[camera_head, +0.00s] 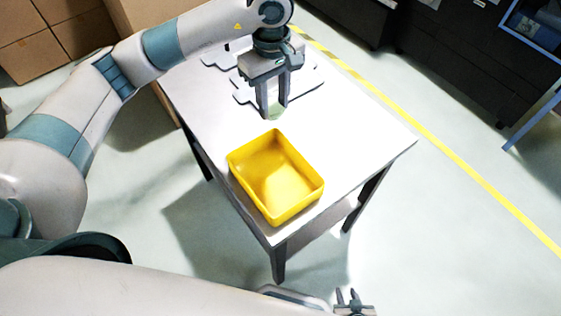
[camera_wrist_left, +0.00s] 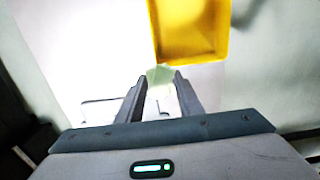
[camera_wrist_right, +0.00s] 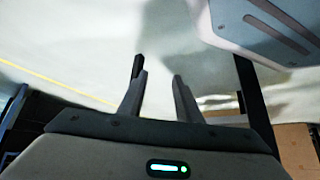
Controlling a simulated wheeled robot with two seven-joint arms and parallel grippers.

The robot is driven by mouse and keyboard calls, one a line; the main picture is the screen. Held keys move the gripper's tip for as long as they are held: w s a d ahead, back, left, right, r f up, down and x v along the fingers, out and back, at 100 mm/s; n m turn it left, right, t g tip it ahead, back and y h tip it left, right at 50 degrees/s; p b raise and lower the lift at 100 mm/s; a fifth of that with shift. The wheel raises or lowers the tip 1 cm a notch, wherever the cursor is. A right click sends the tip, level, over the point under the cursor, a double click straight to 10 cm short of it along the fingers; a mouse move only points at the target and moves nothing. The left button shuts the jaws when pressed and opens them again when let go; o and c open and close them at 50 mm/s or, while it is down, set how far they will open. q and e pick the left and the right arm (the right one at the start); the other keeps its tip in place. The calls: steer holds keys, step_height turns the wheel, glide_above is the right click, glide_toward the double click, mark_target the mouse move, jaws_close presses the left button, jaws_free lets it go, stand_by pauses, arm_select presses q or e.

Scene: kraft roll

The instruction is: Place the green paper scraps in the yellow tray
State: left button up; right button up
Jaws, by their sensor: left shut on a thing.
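The yellow tray (camera_head: 304,202) stands on the white table, near its front corner. It is empty. It also shows in the left wrist view (camera_wrist_left: 156,30). My left gripper (camera_head: 275,112) is above the table behind the tray, pointing down. It is shut on a pale green paper scrap (camera_head: 276,110), which also shows between the fingertips in the left wrist view (camera_wrist_left: 160,76). Whether the scrap touches the table I cannot tell. My right gripper (camera_head: 349,294) is low at the bottom of the head view, away from the table. Its fingers are apart and empty in the right wrist view (camera_wrist_right: 158,78).
The white table (camera_head: 365,135) has clear room to the right of the tray. Flat white cut-out shapes (camera_head: 305,85) lie at its back, partly behind my left gripper. Cardboard boxes (camera_head: 35,50) stand at the far left. A yellow line (camera_head: 450,163) runs along the floor.

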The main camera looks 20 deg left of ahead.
mark_target(274, 116)
arm_select(q)
steer(key=shift+w+d+r, duration=0.1)
steer(key=shift+s, duration=0.2)
arm_select(e)
steer(key=shift+r, duration=0.1)
